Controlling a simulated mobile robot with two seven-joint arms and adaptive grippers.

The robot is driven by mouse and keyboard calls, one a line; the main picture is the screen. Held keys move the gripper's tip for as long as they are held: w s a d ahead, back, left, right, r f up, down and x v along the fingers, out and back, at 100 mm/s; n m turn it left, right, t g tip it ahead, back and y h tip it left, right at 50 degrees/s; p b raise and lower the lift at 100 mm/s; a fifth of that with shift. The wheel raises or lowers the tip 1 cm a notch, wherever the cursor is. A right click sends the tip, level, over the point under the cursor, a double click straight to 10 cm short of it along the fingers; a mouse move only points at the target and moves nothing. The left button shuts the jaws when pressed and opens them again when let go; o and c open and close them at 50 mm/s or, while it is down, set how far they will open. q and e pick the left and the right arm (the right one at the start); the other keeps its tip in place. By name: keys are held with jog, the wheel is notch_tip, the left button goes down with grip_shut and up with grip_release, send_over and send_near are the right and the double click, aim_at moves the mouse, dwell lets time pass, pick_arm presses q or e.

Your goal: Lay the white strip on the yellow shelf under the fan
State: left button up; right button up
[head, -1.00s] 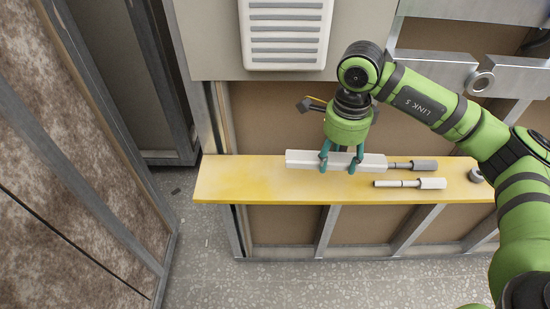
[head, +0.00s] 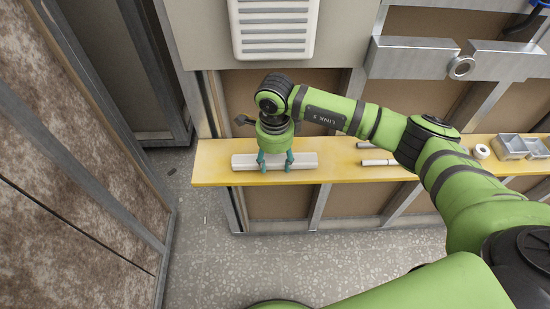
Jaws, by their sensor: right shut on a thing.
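The white strip (head: 306,160) is a long pale bar at the left part of the yellow shelf (head: 213,172), below the fan (head: 274,30). It lies along the shelf's length and looks to be on the surface or just above it; I cannot tell which. My right gripper (head: 275,164) points down and is shut on the strip near its middle, one finger on each side of the wrist. The fan is a white slatted unit on the wall panel above. My left gripper is not in view.
Two grey-handled tools (head: 377,162) lie on the shelf right of the strip, partly hidden by my arm. A roll of tape (head: 481,151) and a grey divided tray (head: 513,147) stand farther right. The shelf's left end is bare. A panel wall (head: 70,170) stands at the left.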

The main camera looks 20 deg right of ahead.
jog(key=shift+f, duration=0.65)
jog(key=shift+f, duration=0.1)
jog(key=shift+f, duration=0.15)
jog(key=o, duration=1.2)
